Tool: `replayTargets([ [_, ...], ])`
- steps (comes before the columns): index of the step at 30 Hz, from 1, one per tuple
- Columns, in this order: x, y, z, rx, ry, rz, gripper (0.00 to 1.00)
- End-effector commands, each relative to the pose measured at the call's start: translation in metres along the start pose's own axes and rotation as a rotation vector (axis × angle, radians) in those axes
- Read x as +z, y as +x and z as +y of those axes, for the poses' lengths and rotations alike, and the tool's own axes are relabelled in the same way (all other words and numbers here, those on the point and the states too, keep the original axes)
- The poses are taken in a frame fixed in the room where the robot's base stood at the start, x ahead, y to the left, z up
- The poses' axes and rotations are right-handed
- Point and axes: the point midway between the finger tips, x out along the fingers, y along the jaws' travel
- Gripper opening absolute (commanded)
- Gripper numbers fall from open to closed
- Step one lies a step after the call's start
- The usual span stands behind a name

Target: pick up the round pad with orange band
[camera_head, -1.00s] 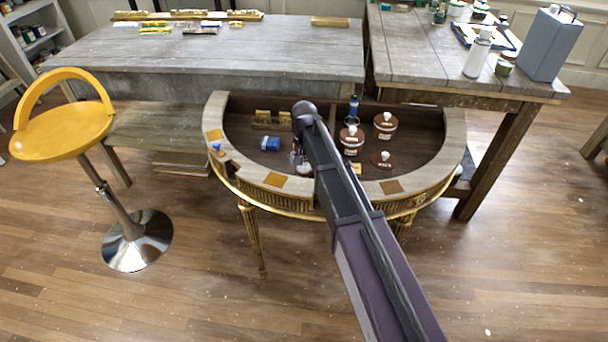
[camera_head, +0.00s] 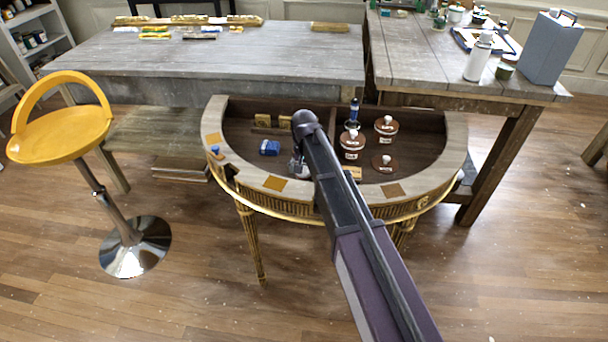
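My gripper (camera_head: 298,167) is small and partly hidden behind my arm. It is low over the dark inside of the half-round gilt console (camera_head: 226,178), left of the centre divider. Its fingers are too small and covered to show whether they are open or shut. I cannot make out a round pad with an orange band; the spot at and behind my gripper is hidden by the arm.
A blue item (camera_head: 270,147) lies left of my gripper. Lidded jars (camera_head: 351,145) (camera_head: 386,130), a round brown lid (camera_head: 384,162) and a blue bottle (camera_head: 353,112) stand right of my arm. The console's raised rim surrounds them. A yellow stool (camera_head: 62,146) stands at left.

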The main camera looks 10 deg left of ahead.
Motion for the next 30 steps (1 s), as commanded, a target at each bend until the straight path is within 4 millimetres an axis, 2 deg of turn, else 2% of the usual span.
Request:
replayTargets([
  [1,0.0,0.0,0.0,0.0,0.0,0.0,0.82],
  [5,0.0,0.0,0.0,0.0,0.0,0.0,0.44],
  [6,0.0,0.0,0.0,0.0,0.0,0.0,0.42],
  [20,0.0,-0.002,0.0,0.0,0.0,0.0,0.41],
  [30,0.0,-0.021,0.0,0.0,0.0,0.0,0.41],
])
